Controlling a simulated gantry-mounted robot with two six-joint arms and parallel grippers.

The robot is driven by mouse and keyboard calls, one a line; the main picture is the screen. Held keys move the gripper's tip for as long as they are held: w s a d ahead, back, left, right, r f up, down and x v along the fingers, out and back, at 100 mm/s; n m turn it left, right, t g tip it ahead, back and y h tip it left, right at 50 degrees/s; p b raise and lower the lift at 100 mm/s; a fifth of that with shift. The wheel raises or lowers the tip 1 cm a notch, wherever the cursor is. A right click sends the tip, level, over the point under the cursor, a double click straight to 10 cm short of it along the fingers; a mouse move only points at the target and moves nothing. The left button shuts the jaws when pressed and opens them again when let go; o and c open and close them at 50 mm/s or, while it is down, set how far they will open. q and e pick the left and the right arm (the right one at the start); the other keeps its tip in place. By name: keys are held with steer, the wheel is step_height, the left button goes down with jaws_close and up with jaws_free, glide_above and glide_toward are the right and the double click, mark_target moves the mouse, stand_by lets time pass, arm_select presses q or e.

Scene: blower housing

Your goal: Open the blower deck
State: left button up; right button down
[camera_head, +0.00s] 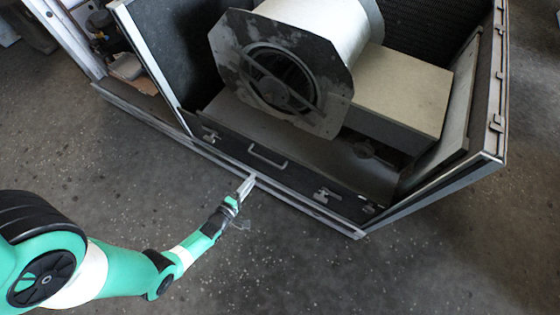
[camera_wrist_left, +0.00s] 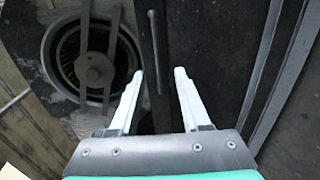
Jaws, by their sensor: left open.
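The blower deck (camera_head: 300,178) is a dark panel with a low front wall inside the open metal housing. A light bar handle (camera_head: 267,157) is on its front, and it also shows as an upright bar in the left wrist view (camera_wrist_left: 154,50). The round blower (camera_head: 283,75) sits above the deck, and its grille shows at left in the wrist view (camera_wrist_left: 93,62). My left gripper (camera_head: 248,183) is open and empty, in front of the housing's front sill and short of the handle. In the wrist view the handle lies ahead of the two fingertips (camera_wrist_left: 159,73). My right gripper is not in view.
Latches sit on the deck front at left (camera_head: 210,135) and right (camera_head: 325,194). A metal sill (camera_head: 215,157) runs along the housing's lower front. A hinged side panel (camera_head: 497,110) stands at right. The speckled floor (camera_head: 300,265) in front is clear.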

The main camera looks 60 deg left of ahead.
mark_target(265, 160)
arm_select(q)
steer(key=b+x, duration=0.2)
steer(key=x, duration=0.4)
steer(key=a+b+x, duration=0.1)
steer(key=b+x, duration=0.2)
steer(key=x, duration=0.2)
steer(key=shift+w+a, duration=0.1)
steer(key=shift+a, duration=0.1)
jaws_close()
stand_by(1.1)
